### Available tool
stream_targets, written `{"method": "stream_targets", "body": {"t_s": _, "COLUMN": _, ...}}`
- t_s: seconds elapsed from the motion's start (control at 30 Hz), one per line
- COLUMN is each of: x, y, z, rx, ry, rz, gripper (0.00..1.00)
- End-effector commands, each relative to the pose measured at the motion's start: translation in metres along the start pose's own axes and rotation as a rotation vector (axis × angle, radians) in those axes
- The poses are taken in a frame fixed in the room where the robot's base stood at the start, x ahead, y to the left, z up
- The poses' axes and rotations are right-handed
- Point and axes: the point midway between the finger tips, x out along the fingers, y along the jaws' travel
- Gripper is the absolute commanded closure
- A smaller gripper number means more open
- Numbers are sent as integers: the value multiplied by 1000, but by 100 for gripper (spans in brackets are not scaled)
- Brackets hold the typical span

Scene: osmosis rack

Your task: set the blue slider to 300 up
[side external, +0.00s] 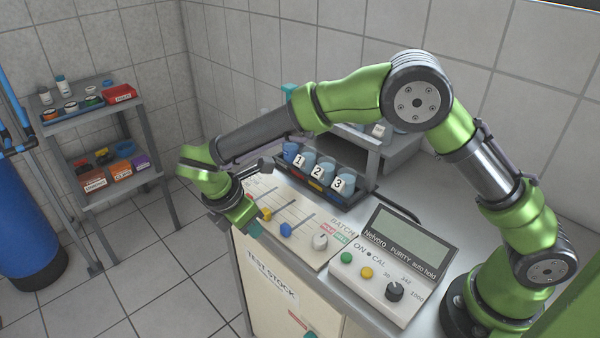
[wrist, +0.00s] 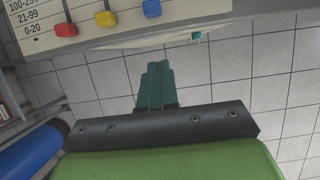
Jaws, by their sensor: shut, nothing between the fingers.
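The blue slider (side external: 286,229) sits at the near end of its slot on the pale control panel (side external: 308,232), close to the panel's front edge. It also shows at the top edge of the wrist view (wrist: 151,8). The yellow slider (side external: 265,214) and the red slider (wrist: 66,30) line up beside it. My gripper (side external: 252,224) is shut and empty, in front of the panel's edge and apart from the blue slider. Its green fingers (wrist: 157,68) are together.
The Nelvoro purity meter (side external: 400,262) is further right. A rack with numbered blue cups (side external: 318,172) stands behind the panel. Open floor (wrist: 245,80) lies below the gripper.

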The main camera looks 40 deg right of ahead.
Motion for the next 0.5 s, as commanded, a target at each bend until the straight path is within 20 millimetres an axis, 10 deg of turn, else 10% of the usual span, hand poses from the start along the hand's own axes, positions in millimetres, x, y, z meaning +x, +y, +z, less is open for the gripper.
{"method": "stream_targets", "body": {"t_s": 0.2, "x": 47, "y": -1, "z": 1, "rx": 1, "ry": -1, "rz": -4, "gripper": 100}}
{"method": "stream_targets", "body": {"t_s": 0.5, "x": 56, "y": 0, "z": 35, "rx": 3, "ry": 2, "rz": 1, "gripper": 100}}
